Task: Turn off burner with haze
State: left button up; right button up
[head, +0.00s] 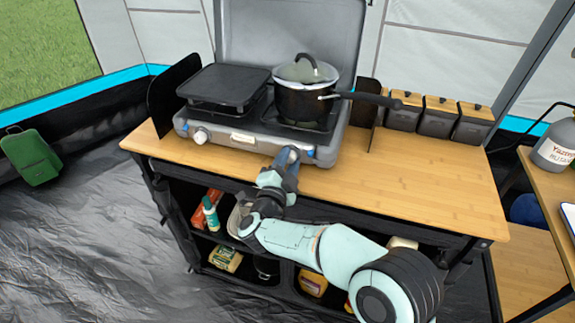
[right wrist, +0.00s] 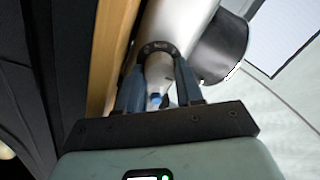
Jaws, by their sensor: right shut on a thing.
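The two-burner camping stove (head: 240,150) stands on the wooden table top with its lid raised. A flat griddle (head: 222,84) covers the left burner. A dark pot (head: 300,103) with a glass lid stands on the right burner (head: 292,128); the lid looks cloudy, but I cannot clearly make out haze. The left knob (head: 200,136) is free. My right gripper (head: 289,157) is at the right knob on the stove's front and hides most of it. In the right wrist view, its fingers are shut around the pale knob (right wrist: 158,72), one on each side. My left gripper is out of view.
The pot's handle (head: 370,98) sticks out to the right above the table top (head: 420,165). Several canisters (head: 438,115) stand at the back right. Shelves with food and bottles (head: 210,212) lie below. The table top's right part is clear.

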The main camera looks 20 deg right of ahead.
dwell(0.3)
jog(key=o, duration=1)
jog(key=shift+o, duration=0.2)
jog(key=shift+f, duration=0.1)
jog(key=shift+f, duration=0.1)
